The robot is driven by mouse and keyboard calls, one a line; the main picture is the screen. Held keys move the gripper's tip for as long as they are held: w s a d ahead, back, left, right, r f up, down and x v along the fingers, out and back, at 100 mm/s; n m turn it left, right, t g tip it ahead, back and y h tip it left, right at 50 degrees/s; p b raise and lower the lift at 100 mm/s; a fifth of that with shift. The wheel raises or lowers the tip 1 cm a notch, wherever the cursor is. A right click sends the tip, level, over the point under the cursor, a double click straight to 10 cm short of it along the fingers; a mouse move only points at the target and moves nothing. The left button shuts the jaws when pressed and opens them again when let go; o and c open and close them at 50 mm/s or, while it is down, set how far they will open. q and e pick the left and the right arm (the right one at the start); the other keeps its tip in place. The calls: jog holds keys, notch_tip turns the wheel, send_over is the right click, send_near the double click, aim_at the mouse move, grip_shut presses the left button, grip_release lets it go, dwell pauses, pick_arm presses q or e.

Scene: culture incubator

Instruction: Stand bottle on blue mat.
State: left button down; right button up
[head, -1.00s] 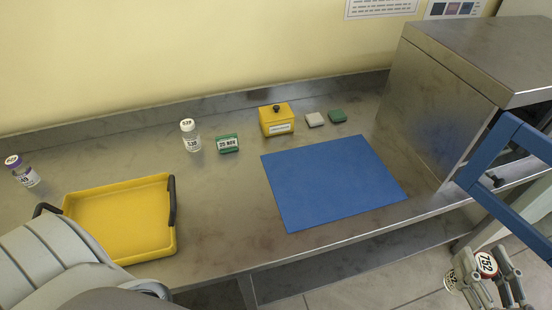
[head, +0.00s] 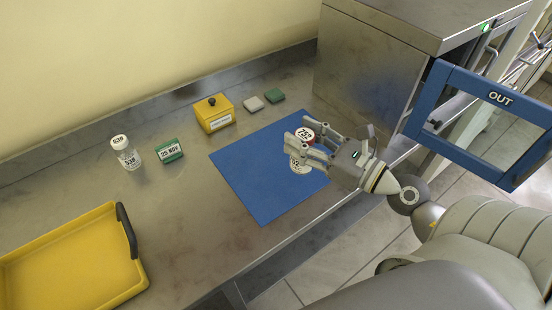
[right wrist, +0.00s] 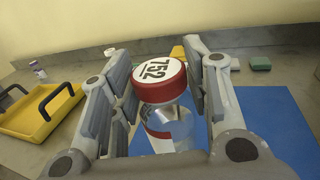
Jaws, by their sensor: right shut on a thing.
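The bottle (head: 300,164) has a red-rimmed white cap marked 752 and a white label. My right gripper (head: 301,134) is shut on it, with the fingers on either side. The bottle looks about upright over the right part of the blue mat (head: 250,185); I cannot tell whether its base touches the mat. In the right wrist view the bottle's red cap (right wrist: 160,80) and clear body sit between my fingers, and the blue mat (right wrist: 265,115) shows to the right. My left gripper is not in view.
A yellow tray (head: 128,275) stands at the left. Another bottle (head: 126,153), a green date block (head: 169,150), a yellow box (head: 214,114) and two small blocks line the back. A steel cabinet (head: 365,70) with an open blue-framed door (head: 455,140) is at the right. The mat's left part is clear.

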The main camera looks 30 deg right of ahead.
jog(key=s+d+r+h, duration=0.1)
jog(key=s+d+r, duration=0.1)
jog(key=d, duration=0.4)
jog(key=shift+m+t, duration=0.4)
jog(key=shift+w+a+f+b, duration=0.15)
jog(key=shift+w+a+f, duration=0.25)
jog(key=shift+w+f, duration=1.85)
jog(key=shift+w+a+f+b, duration=0.1)
jog(key=shift+w+a+f, duration=0.3)
jog(key=shift+w+f, duration=1.8)
jog(key=shift+w+a+f+b, duration=0.15)
jog(key=shift+w+a+f, duration=0.25)
jog(key=shift+w+f, duration=1.85)
jog(key=shift+w+r, duration=0.3)
jog(key=shift+f, duration=0.1)
jog(key=o, duration=0.7)
jog(key=shift+f, duration=0.1)
jog(key=o, duration=0.4)
jog(key=shift+o, duration=0.2)
